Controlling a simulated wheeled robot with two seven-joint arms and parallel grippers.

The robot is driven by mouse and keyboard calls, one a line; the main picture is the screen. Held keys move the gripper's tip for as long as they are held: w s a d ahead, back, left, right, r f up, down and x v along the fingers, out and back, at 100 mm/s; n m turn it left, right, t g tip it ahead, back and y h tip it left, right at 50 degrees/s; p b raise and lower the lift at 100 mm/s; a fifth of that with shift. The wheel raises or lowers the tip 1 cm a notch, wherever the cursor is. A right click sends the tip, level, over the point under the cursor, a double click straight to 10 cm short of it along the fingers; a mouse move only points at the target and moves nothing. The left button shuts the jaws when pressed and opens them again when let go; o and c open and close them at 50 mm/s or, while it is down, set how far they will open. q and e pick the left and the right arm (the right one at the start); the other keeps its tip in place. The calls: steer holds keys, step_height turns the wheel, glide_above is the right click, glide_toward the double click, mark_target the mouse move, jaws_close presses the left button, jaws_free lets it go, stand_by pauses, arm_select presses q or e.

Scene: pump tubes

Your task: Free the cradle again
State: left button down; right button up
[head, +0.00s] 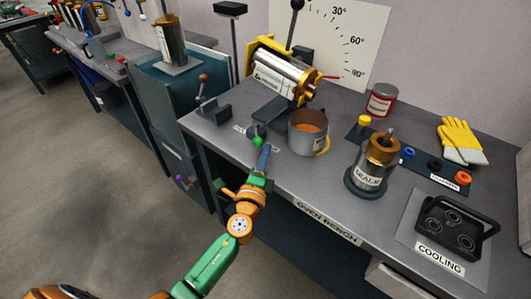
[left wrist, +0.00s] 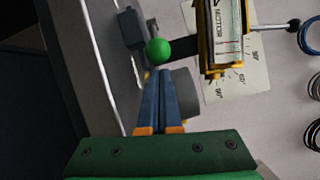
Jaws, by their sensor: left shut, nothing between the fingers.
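The cradle (head: 262,52) is a yellow frame on a dark stand, holding a tilted silver cylinder (head: 285,75) with a MOTOR label; the cylinder also shows in the left wrist view (left wrist: 228,28). A green ball knob (head: 257,141) sits low at the bench's front edge beside a small dark block; the knob is just ahead of my fingertips in the left wrist view (left wrist: 158,51). My left gripper (head: 265,149) is shut and empty, its blue fingers together and pointing at the knob. I cannot tell whether they touch it. My right gripper is out of view.
A grey pot (head: 308,133) with orange contents stands right of my left gripper. An angle board (head: 350,30) is behind the cradle. The SEALS canister (head: 369,172) and black COOLING tray (head: 456,227) stand farther right.

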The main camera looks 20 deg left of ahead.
arm_select(q)
steer(key=shift+a, duration=0.1)
steer(key=shift+s+a+m+h, duration=0.25)
steer(key=shift+m+h, duration=0.15)
steer(key=shift+h, duration=0.2)
steer(key=shift+a+h+b, duration=0.2)
steer(key=shift+h+b, duration=0.15)
steer(key=shift+h, duration=0.05)
